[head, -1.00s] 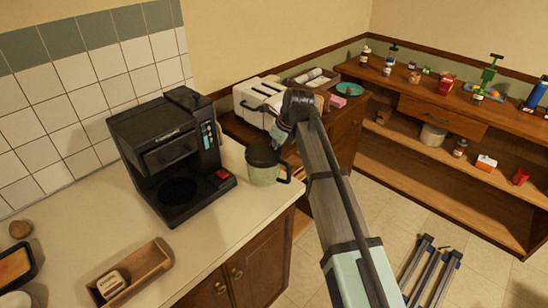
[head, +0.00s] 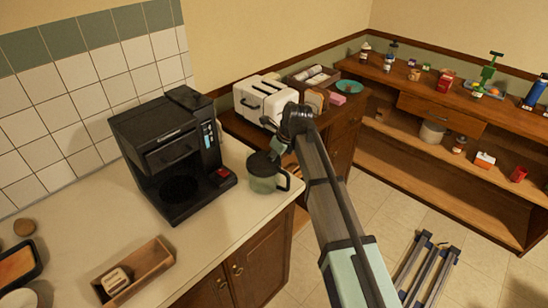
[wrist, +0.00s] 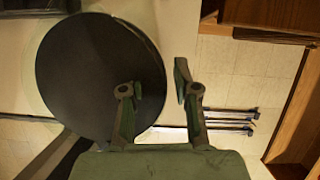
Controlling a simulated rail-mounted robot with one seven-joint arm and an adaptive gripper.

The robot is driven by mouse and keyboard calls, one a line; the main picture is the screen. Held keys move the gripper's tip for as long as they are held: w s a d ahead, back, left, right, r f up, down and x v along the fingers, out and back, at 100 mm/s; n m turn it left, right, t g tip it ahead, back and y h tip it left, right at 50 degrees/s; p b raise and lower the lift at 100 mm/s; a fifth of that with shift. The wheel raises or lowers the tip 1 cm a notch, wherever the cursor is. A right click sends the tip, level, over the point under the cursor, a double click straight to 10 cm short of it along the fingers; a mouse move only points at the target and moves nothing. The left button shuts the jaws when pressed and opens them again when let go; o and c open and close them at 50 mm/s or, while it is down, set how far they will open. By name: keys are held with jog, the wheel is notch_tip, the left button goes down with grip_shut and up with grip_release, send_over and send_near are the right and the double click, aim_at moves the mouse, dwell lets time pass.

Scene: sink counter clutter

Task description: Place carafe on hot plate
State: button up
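The carafe (head: 264,182) has a black lid and a pale green body. It appears upright at the counter's right edge, with its dark handle (head: 285,180) facing right. In the wrist view its round black lid (wrist: 85,80) fills the left half. My gripper (head: 281,150) is right at the lid's back right side. In the wrist view its two fingers (wrist: 159,85) are apart, the left one over the lid's edge and the right one outside it, with nothing seen held between. The black coffee maker (head: 170,145) stands left of the carafe, its round hot plate (head: 180,190) empty.
A wooden tray (head: 145,272) with a small item lies front left on the counter (head: 75,240). A white toaster (head: 262,98) stands behind my gripper. Shelves with clutter (head: 440,120) line the right wall. Counter space in front of the coffee maker is clear.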

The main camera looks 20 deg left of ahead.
jog(key=shift+f+b, duration=0.15)
jog(key=shift+b, duration=0.3)
